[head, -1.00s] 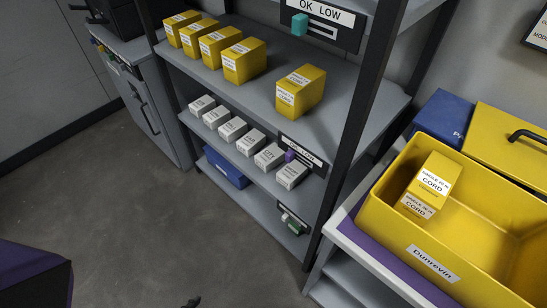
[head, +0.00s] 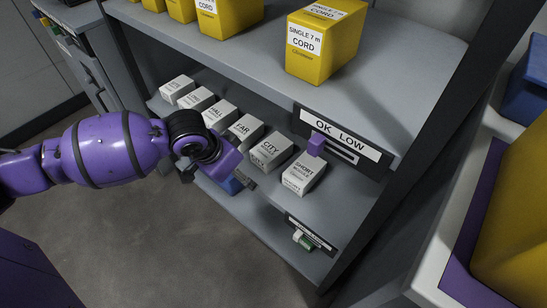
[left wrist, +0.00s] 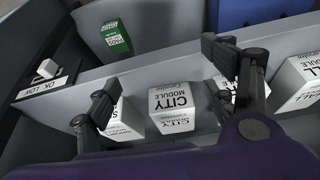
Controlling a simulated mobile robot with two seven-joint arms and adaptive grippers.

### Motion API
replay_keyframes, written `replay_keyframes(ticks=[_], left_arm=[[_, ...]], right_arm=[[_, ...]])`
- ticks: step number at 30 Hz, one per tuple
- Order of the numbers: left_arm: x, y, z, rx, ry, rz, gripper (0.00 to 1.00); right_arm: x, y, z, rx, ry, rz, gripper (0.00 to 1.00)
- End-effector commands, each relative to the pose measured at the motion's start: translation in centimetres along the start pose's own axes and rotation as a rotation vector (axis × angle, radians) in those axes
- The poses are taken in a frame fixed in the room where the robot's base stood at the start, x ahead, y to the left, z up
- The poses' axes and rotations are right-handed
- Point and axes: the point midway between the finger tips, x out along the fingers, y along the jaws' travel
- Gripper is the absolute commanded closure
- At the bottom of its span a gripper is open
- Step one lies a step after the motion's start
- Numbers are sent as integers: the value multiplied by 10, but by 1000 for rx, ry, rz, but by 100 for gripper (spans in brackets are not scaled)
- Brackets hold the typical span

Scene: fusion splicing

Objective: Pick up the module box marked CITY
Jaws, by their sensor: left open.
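The white module box marked CITY (head: 271,150) stands on the middle shelf, between the box marked FAR (head: 244,131) and the box marked SHORT (head: 303,173). My left gripper (head: 246,181) is at the shelf's front edge, just in front of and left of the CITY box. In the left wrist view the CITY box (left wrist: 172,110) shows between the two spread fingers of my left gripper (left wrist: 163,98), with nothing held. The fingers partly cover the SHORT box (left wrist: 124,121) and the FAR box (left wrist: 229,88). My right gripper is not in view.
More white module boxes, one marked HALL (head: 220,114), stand to the left in the row. An OK LOW sign (head: 340,137) with a purple slider is at right. Yellow cord boxes (head: 325,42) stand on the shelf above.

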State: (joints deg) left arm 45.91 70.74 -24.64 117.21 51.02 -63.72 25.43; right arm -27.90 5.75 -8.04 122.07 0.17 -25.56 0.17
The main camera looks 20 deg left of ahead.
Motion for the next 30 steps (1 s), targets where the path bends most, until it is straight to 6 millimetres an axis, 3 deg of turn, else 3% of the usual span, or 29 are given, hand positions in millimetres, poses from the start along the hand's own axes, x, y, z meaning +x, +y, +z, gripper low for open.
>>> replay_keyframes(ticks=[12,20,27,30], left_arm=[[23,-3,-58,-1,0,-5,23],[28,-3,-76,0,2,-6,23],[44,-3,-110,1,3,-5,23],[52,-4,-114,2,-1,-6,23]], right_arm=[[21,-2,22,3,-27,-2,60],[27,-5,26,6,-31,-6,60],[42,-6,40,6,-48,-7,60],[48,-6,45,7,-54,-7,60]])
